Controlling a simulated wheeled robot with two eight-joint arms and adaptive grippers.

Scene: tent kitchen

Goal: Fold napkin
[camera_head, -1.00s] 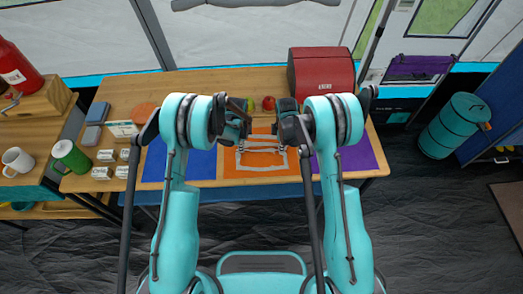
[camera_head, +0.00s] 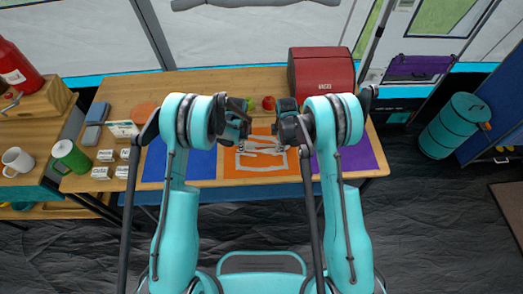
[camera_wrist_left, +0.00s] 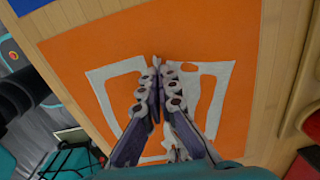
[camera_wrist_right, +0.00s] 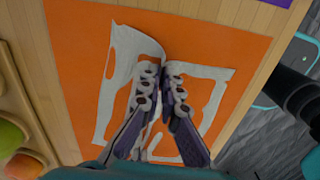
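The napkin (camera_head: 262,160) lies on an orange mat (camera_head: 238,173) in the middle of the table. It shows as pale grey-white bands with orange between them, its far part uneven and partly hidden by my fingers. My left gripper (camera_wrist_left: 157,68) has its fingers together at the napkin's edge, which rises to a pinched peak at the tips. My right gripper (camera_wrist_right: 161,70) has its fingertips close together on another part of the edge, where the cloth (camera_wrist_right: 119,80) curves up to them. In the head view both grippers are side by side over the mat.
A blue mat (camera_head: 180,165) and a purple mat (camera_head: 362,155) flank the orange one. A red bread box (camera_head: 320,73) stands at the back right, with a red apple (camera_head: 268,102) nearby. Small white boxes and a green cup (camera_head: 70,156) are at the left.

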